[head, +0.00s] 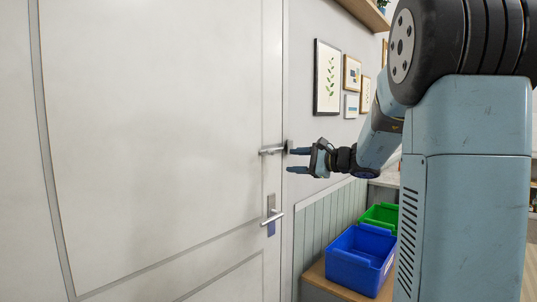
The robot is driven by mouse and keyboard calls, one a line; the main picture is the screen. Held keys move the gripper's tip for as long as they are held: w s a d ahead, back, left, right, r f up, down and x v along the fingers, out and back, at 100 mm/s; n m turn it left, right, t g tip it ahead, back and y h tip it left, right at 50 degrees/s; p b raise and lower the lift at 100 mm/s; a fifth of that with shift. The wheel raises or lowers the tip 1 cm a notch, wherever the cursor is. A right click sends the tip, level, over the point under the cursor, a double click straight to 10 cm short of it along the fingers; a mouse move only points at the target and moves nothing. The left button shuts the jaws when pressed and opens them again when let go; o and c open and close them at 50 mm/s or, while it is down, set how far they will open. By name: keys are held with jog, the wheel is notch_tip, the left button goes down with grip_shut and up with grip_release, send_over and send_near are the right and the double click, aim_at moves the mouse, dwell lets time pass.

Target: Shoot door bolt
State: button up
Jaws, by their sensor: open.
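A white panelled door (150,130) fills the left side of the head view. A metal door bolt (271,151) is mounted near the door's right edge, above the lever handle (272,217). My gripper (290,160) points left at the bolt, with its two dark blue fingers spread one above the other. The fingers are open, and nothing shows between them. The upper fingertip is close to the bolt's right end; I cannot tell whether they touch. The bolt's right end is partly hidden near that finger.
A blue bin (353,262) and a green bin (380,214) stand on a wooden-topped bench (318,275) below my arm. Framed pictures (327,77) hang on the wall right of the door. A wooden shelf (366,12) is above them.

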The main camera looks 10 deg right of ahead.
aim_at(274, 153)
jog(key=w+d+m+t, duration=0.2)
jog(key=w+d, duration=0.2)
jog(key=shift+h, duration=0.3)
jog(key=x, duration=1.3)
jog(key=shift+w+a+r, duration=0.1)
jog(key=shift+a+r, duration=0.15)
jog(key=shift+a, duration=0.05)
jog(key=shift+c, duration=0.4)
grip_shut()
